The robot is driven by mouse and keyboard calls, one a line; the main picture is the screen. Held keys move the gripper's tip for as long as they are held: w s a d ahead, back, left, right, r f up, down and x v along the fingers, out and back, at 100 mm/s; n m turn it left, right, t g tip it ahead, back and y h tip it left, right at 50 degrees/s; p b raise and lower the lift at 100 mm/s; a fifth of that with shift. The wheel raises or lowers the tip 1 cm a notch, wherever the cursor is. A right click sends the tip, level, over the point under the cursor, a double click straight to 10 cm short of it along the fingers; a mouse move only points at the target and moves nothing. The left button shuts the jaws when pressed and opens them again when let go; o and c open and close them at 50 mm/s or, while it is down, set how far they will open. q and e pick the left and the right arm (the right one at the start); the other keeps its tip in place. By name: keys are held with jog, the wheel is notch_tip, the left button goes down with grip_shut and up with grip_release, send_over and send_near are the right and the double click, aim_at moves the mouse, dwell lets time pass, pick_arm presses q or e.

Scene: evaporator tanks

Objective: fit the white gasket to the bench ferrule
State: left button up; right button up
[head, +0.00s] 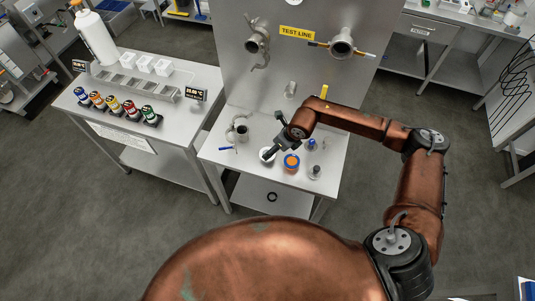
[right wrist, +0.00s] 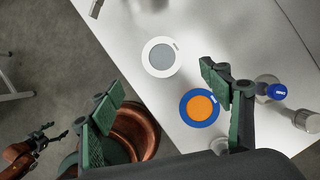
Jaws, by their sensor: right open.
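The white gasket (right wrist: 148,57), a flat white ring around a grey centre, lies on the bench in the right wrist view. In the head view the white gasket (head: 264,158) is partly covered by my right gripper (head: 271,153). In the right wrist view the right gripper (right wrist: 164,85) is open and empty, its fingers apart, with the gasket just beyond the gap between the tips. A grey pipe piece (head: 239,131) stands at the bench's left; I cannot tell if it is the bench ferrule. My left gripper (right wrist: 48,138) shows small, fingers apart, off the bench.
A blue ring with an orange centre (right wrist: 200,107) lies close to the white gasket. Small blue and metal fittings (head: 315,172) stand to its right. The upright test-line panel (head: 310,65) closes off the back. A side table (head: 150,100) with coloured jars stands left.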

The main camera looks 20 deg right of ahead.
jog(key=p+x, duration=0.2)
jog(key=x, duration=0.5)
jog(key=shift+w, duration=0.1)
jog(key=shift+w+f, duration=0.15)
jog(key=shift+f, duration=0.2)
jog(key=c, duration=0.9)
